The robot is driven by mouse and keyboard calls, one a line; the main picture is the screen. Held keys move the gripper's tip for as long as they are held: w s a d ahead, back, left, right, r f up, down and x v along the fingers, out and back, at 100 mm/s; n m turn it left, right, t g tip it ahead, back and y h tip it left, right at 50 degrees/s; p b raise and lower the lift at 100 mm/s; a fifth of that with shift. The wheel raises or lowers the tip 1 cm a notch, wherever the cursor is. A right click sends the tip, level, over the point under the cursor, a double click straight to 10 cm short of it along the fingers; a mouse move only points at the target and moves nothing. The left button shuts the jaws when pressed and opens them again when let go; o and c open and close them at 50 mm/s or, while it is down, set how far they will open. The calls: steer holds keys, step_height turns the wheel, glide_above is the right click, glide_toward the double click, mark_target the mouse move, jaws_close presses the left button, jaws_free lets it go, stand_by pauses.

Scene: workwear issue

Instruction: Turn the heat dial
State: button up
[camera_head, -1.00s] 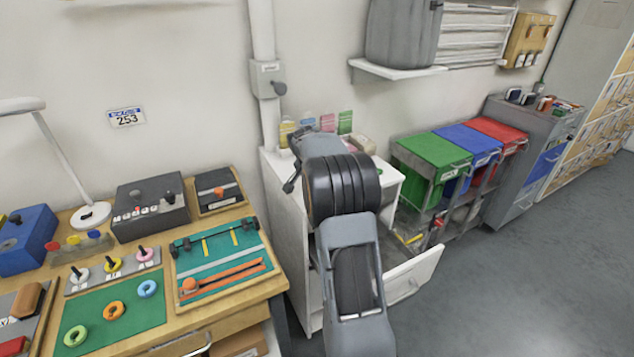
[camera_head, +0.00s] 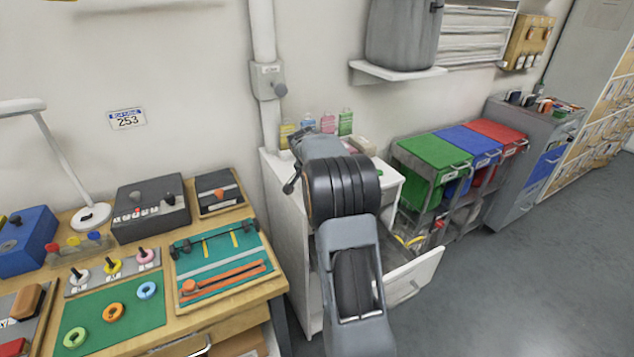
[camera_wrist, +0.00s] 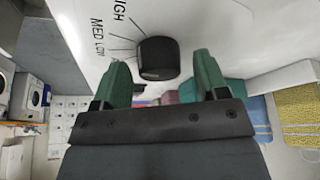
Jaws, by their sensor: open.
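The heat dial (camera_wrist: 158,58) is a round black knob on a white panel (camera_wrist: 215,30) in the wrist view. Lines and the words LOW, MED and HIGH are printed to its left and upper left. My gripper (camera_wrist: 163,70) is open, with one green finger on each side of the dial and a visible gap on both sides, narrower on the left. I cannot tell how deep the fingers reach along the knob. In the head view my arm hides the dial and most of my gripper.
A white cabinet (camera_head: 279,205) with an open drawer (camera_head: 415,277) stands by my arm. Small coloured packs (camera_head: 346,122) stand on its top. A workbench (camera_head: 225,318) with switches and rings is at left. Green (camera_head: 432,148), blue and red bins are at right. Floor at right is clear.

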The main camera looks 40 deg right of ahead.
steer(key=v, duration=1.4)
steer(key=shift+f, duration=0.1)
